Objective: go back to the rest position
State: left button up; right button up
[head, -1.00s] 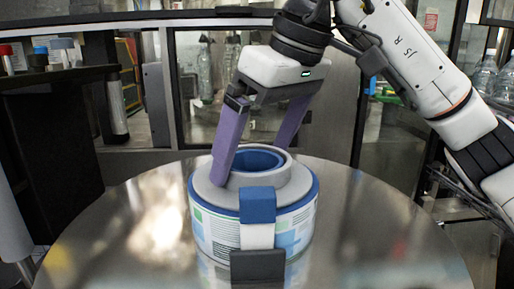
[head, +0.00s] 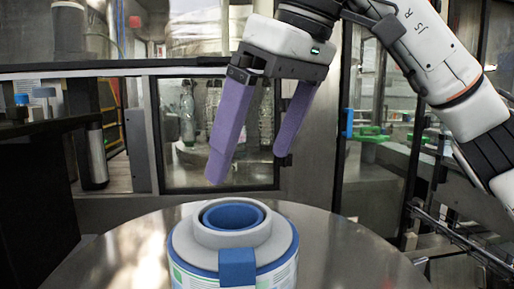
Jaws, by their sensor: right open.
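My right gripper (head: 253,155) hangs above the round metal table in the head view. Its two purple fingers are spread apart with nothing between them. Below it, a label reel (head: 194,249) with a grey top, a blue inner ring and a printed side stands on the metal table (head: 340,262). A blue tab is on its front. The fingertips are clear of the reel, a little above and behind it in the picture. The lower part of the reel is cut off by the bottom edge. My left gripper is not in view.
A dark shelf (head: 40,128) with small bottles stands at the left. Behind the table is a framed cabinet with a glass window (head: 215,130) and bottles inside. Metal rails (head: 465,240) run at the right. The tabletop right of the reel is bare.

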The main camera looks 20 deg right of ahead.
jog(key=b+x, duration=0.1)
jog(key=x, duration=0.9)
jog(key=shift+f+b, duration=0.25)
jog(key=shift+b, duration=0.1)
jog(key=shift+r, duration=0.6)
jog(key=shift+f, duration=0.1)
